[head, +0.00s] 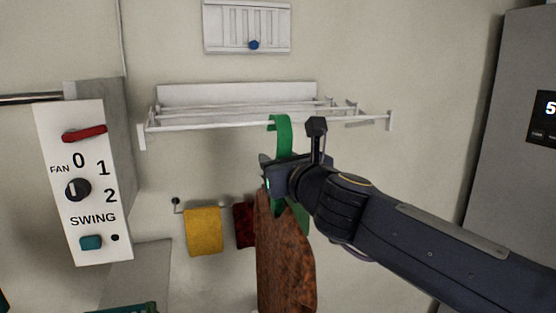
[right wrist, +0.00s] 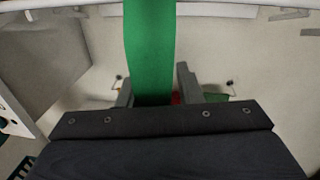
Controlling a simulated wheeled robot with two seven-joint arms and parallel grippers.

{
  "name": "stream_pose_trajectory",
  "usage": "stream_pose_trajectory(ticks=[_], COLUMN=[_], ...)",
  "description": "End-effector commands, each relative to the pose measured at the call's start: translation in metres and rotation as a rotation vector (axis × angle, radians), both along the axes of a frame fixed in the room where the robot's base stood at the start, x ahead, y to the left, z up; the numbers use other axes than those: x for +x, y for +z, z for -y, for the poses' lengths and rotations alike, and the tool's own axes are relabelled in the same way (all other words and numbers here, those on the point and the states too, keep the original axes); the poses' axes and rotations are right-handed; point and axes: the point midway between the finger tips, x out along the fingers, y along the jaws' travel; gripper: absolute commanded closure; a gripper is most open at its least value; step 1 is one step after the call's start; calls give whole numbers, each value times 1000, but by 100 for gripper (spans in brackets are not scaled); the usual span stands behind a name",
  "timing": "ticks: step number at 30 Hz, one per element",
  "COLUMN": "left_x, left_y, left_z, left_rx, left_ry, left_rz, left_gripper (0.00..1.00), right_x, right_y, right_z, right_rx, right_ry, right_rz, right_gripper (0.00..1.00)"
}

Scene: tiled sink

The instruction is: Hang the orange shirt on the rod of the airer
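The orange shirt (head: 283,258) is rust-coloured and hangs from a green hanger (head: 283,130). My right gripper (head: 270,180) is at the hanger below its hook, above the shirt. In the right wrist view the hanger's green strip (right wrist: 150,50) runs between my two fingers (right wrist: 155,92), which appear closed on it. The airer (head: 236,95) is white and wall-mounted, with several rods. The hook's curved top is at the airer's front rod (head: 200,127) and slightly above it; I cannot tell whether the rod bears its weight. My left gripper is not in view.
A yellow towel (head: 203,231) and a dark red towel (head: 244,225) hang on a lower rail behind the shirt. A control panel (head: 85,185) juts out at the left. A grey cabinet (head: 505,120) stands at the right. The front rod is bare on both sides of the hook.

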Motion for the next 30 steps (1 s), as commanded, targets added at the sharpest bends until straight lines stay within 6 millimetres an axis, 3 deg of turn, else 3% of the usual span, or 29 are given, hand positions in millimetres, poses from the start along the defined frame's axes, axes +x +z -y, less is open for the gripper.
stream_pose_trajectory(ticks=[5,15,22,26,29,30], left_x=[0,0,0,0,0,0], left_y=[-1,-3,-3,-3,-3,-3], left_z=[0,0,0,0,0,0], left_rx=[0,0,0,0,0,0], left_ry=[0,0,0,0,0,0], left_rz=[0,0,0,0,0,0], left_gripper=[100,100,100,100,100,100], right_x=[-5,-55,-73,-91,-121,-135], right_y=[0,1,-1,-13,-51,-74], right_z=[3,26,42,72,98,108], right_rx=[1,0,-69,-386,-796,-973], right_ry=[0,-1,3,41,122,175], right_rz=[0,1,51,245,423,482], right_gripper=[68,68,68,68,68,68])
